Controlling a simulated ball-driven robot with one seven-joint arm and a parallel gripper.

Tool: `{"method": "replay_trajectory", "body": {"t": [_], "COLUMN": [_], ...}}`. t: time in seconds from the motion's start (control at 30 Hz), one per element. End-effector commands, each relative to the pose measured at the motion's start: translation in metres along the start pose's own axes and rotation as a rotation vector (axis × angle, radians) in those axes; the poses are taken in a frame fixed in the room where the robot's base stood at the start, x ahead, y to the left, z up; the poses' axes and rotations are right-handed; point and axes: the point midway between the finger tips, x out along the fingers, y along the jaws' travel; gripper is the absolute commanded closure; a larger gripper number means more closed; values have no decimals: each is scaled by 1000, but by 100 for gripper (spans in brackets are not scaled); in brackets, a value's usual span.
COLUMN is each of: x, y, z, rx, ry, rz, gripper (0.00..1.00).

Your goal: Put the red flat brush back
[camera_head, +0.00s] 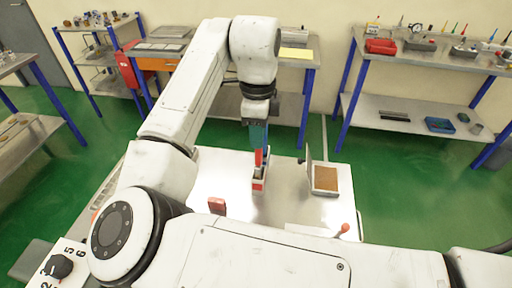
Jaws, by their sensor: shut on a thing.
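My gripper (258,146) points down over the middle of the white table (222,172). It is shut on a narrow red thing, which looks like the red flat brush (258,157); my fingers hide part of it. The brush is upright. Its lower end is at a small red and white holder (259,185) on the table. I cannot tell whether the brush is inside the holder or just above it.
A red block (217,205) lies nearer on the left. A red ball knob (345,227) is at the front right. Shelves line the wall.

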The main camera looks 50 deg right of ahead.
Motion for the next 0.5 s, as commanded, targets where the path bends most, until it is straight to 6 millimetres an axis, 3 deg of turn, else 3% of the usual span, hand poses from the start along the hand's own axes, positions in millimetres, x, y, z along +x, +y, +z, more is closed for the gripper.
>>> {"method": "replay_trajectory", "body": {"t": [0.4,0.5], "x": [41,43], "y": [0,0], "z": [0,0], "rx": [-1,0], "ry": [0,-1], "rz": [1,-1], "gripper": [100,100]}}
